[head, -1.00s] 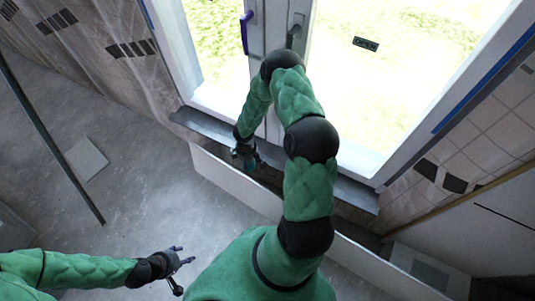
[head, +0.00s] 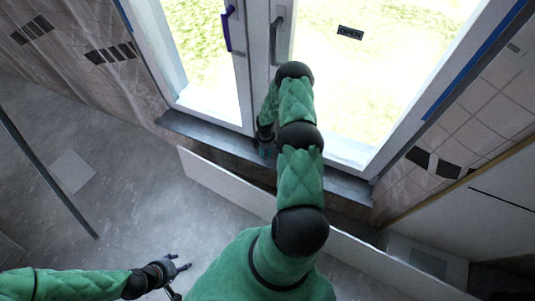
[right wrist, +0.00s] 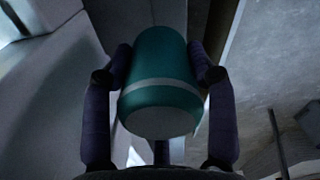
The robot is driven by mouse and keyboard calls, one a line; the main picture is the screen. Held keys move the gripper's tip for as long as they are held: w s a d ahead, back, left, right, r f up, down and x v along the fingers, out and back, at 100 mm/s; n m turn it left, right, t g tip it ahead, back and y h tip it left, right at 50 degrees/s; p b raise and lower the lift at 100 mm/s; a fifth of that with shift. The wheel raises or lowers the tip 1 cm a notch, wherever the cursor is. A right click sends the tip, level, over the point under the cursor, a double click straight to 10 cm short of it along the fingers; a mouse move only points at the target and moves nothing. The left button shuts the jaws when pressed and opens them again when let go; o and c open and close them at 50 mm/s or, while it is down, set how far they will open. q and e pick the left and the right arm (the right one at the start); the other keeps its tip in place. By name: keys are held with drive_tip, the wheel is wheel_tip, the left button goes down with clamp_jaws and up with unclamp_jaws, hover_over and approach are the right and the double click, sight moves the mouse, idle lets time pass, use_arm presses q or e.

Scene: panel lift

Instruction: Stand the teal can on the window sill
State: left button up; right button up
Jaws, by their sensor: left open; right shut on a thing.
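The teal can (right wrist: 158,85), with a pale band, fills the middle of the right wrist view. My right gripper (right wrist: 160,78) is shut on it, with one finger on each side. In the head view my right gripper is mostly hidden behind my own arm, and a little teal of the can (head: 266,152) shows at the sill's edge. I cannot tell whether the can touches the sill. The dark window sill (head: 205,133) runs below the window. My left gripper (head: 184,278) is open and empty over the floor, low in the head view.
The window has a purple handle (head: 226,28) and a grey handle (head: 277,40). A long white panel (head: 222,190) stands below and in front of the sill. The sill left of my right arm looks bare. Grey floor (head: 130,215) is open at the left.

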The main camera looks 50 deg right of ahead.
drive_tip(key=shift+d+f, duration=0.6)
drive_tip(key=shift+f, duration=0.1)
drive_tip(key=f+b, duration=0.2)
drive_tip(key=f, duration=0.1)
drive_tip(key=shift+d+f, duration=0.2)
drive_tip(key=shift+f, duration=0.05)
drive_tip(key=shift+r, duration=0.1)
drive_tip(key=shift+f, duration=0.2)
drive_tip(key=o, duration=1.3)
drive_tip(key=shift+o, duration=0.2)
drive_tip(key=shift+r, duration=0.1)
